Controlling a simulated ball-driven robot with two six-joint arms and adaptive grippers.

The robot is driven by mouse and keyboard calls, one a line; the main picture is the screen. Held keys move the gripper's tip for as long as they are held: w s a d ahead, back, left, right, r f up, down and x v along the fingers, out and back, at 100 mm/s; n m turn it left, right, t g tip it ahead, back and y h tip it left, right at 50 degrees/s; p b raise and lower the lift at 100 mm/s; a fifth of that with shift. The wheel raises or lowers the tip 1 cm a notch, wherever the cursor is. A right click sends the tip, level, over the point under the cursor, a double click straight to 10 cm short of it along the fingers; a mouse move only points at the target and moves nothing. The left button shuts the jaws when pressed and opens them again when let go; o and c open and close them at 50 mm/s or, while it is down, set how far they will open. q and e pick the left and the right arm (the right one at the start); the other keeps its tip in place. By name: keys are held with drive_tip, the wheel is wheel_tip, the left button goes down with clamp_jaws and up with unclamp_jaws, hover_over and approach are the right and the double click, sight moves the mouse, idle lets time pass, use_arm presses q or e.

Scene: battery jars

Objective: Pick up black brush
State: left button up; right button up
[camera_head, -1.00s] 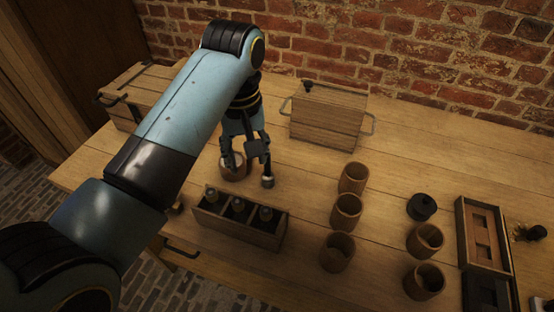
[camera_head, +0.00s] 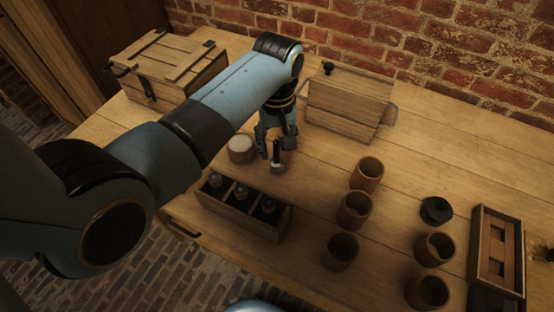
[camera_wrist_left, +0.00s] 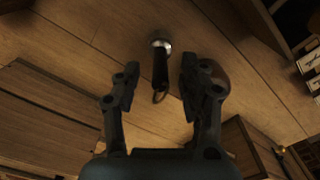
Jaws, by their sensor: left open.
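The black brush (camera_wrist_left: 160,67) has a dark handle with a ring at one end and a pale silvery head at the other. In the left wrist view it shows between the two fingers of my left gripper (camera_wrist_left: 160,75), which is open with a gap on both sides of the handle. In the head view my left gripper (camera_head: 276,135) is above the table, and the brush's pale end (camera_head: 277,168) shows just below it. The fingers partly hide the handle there. I cannot tell whether the brush stands or lies. My right gripper is not in view.
A jar with white contents (camera_head: 241,149) stands just left of the gripper. A compartmented bottle caddy (camera_head: 235,213) is in front. A lidded wooden box (camera_head: 345,103) stands behind. Several empty wooden jars (camera_head: 353,212) and a black lid (camera_head: 436,210) are to the right.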

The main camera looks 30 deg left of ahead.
use_arm(q)
wheel_tip(320, 180, down, 2)
drive_tip(key=shift+f, duration=0.1)
clamp_jaws()
idle(0.5)
wheel_tip(320, 180, up, 10)
drive_tip(key=shift+r, duration=0.1)
